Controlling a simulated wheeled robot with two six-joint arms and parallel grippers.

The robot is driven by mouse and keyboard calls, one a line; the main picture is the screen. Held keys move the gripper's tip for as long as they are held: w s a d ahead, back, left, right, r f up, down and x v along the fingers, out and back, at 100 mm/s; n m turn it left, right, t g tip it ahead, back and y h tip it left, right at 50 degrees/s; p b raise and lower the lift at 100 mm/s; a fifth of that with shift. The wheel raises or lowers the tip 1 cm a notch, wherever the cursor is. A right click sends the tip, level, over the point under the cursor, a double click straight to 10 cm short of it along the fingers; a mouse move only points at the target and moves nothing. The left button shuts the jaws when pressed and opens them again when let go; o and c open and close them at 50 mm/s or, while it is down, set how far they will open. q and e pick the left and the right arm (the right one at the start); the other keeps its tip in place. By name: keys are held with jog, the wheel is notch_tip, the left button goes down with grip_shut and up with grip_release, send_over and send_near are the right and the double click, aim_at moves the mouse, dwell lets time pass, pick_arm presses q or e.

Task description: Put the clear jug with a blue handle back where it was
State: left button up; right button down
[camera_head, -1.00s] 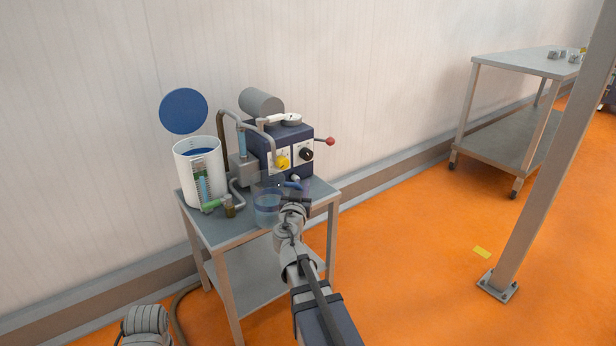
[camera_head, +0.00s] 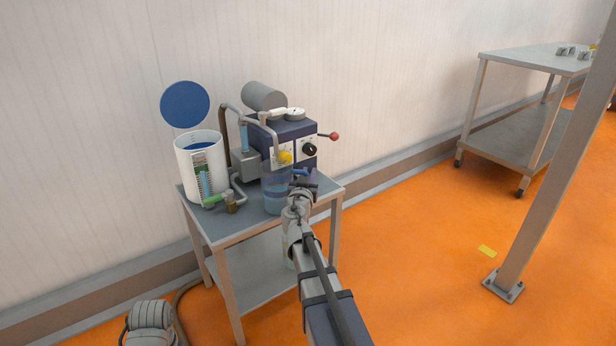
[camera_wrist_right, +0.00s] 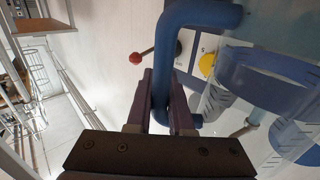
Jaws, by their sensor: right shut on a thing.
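The clear jug (camera_head: 276,195) with its blue handle (camera_head: 299,173) and bluish contents appears upright in front of the dark blue machine on the cart. My right gripper (camera_head: 303,184) is shut on the handle from the front right. In the right wrist view the blue handle (camera_wrist_right: 190,14) runs between the fingers of my right gripper (camera_wrist_right: 162,98), and the jug body (camera_wrist_right: 275,75) with graduation marks fills the right side. I cannot tell whether the jug's base touches the cart top. My left gripper is not in view.
Pipes pass close behind the jug. A steel post (camera_head: 545,170) and another table (camera_head: 530,61) stand right.

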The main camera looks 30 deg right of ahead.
jog(key=shift+f, duration=0.1)
jog(key=c, duration=0.8)
grip_release()
